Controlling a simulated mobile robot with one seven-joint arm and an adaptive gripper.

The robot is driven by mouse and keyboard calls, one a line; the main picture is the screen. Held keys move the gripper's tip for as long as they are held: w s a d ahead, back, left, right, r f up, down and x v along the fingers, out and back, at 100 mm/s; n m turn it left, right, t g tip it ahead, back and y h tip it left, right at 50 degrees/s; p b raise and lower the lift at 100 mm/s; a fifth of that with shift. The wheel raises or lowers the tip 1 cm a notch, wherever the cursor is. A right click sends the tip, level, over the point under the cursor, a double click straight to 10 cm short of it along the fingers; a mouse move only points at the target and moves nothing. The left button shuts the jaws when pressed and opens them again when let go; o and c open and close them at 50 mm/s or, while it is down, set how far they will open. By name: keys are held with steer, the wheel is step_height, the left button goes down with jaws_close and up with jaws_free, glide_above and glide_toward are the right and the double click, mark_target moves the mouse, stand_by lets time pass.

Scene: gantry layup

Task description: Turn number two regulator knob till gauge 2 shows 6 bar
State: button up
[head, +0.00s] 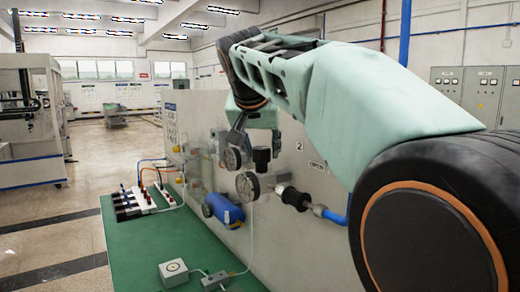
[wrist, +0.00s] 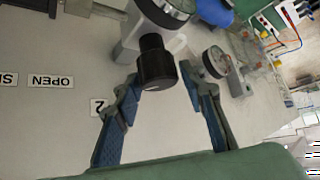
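The black regulator knob (head: 262,155) stands up on the panel near the "2" label (head: 299,146). Gauge 2 (head: 248,186) is a round dial just below it; its needle is too small to read. In the wrist view the knob (wrist: 157,62) sits between the spread fingertips of my gripper (wrist: 160,80), with a gap visible on both sides. Gauge 2 (wrist: 168,8) is cut off at the top edge there. In the head view my gripper (head: 257,138) hangs just above the knob, open and empty, partly hidden by my arm.
A neighbouring gauge (head: 232,159) stands close to the left of the knob; it also shows near the right finger in the wrist view (wrist: 216,62). A blue cylinder (head: 224,209) and a black fitting with blue hose (head: 296,198) are lower down. A green bench (head: 135,245) runs below.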

steer(key=shift+o, duration=0.7)
steer(key=shift+f, duration=0.1)
steer(key=v, duration=1.2)
